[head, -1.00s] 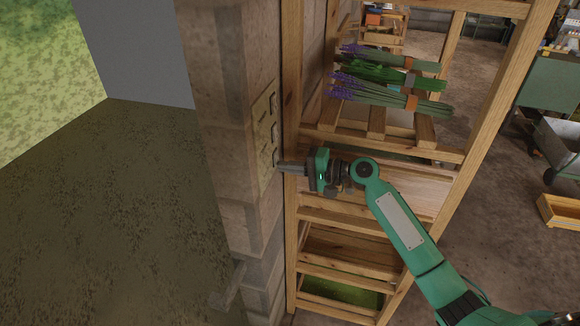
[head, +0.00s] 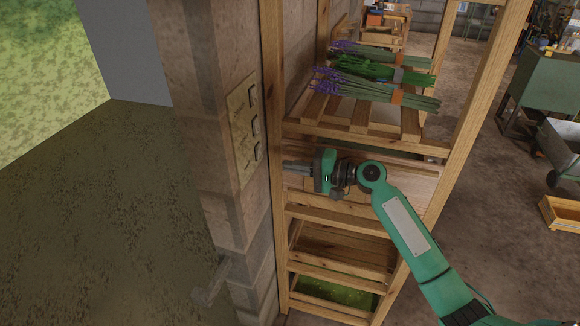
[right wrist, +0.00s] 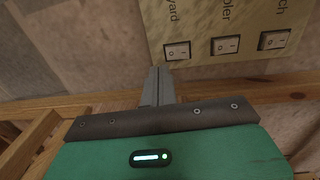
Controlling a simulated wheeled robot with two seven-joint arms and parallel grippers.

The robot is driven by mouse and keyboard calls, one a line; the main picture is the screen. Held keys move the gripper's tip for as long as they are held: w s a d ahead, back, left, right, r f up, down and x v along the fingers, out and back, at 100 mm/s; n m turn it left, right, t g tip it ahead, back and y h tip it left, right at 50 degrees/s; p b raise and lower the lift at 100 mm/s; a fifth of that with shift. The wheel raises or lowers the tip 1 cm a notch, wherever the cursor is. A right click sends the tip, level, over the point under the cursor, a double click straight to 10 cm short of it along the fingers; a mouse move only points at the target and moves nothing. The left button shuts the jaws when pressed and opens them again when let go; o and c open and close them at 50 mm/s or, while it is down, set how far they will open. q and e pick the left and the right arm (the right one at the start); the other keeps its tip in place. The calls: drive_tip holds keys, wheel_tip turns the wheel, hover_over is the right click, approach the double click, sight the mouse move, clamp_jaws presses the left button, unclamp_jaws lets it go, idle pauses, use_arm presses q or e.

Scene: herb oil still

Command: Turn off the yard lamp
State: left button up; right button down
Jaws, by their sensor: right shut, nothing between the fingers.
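A pale switch plate (head: 242,130) with three white rocker switches is on the stone pillar. In the right wrist view, the plate (right wrist: 225,20) has part-cut labels. The yard switch (right wrist: 177,50) is the leftmost there, under the word "yard". It appears to be the nearest switch (head: 258,151) in the head view. Its rocker has marks, but I cannot tell which side is pressed. My right gripper (head: 286,166) is shut and empty, its tips (right wrist: 157,72) just short of the yard switch, with a gap in the head view. The yard lamp is not identifiable. My left gripper is out of view.
A wooden shelf rack (head: 345,218) stands close beside the pillar, behind my right gripper. Bundles of lavender and herbs (head: 375,75) lie on its upper slats. A metal lever or tap (head: 212,282) juts from the lower pillar. A wooden crate (head: 562,213) is on the floor at right.

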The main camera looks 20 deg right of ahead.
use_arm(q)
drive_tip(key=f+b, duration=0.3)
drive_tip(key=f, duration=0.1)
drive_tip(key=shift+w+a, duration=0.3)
use_arm(e)
drive_tip(key=f+v, duration=0.1)
drive_tip(key=v, duration=0.6)
drive_tip(key=shift+s+d+f, duration=0.2)
drive_tip(key=shift+s+f, duration=0.1)
drive_tip(key=shift+f, duration=0.05)
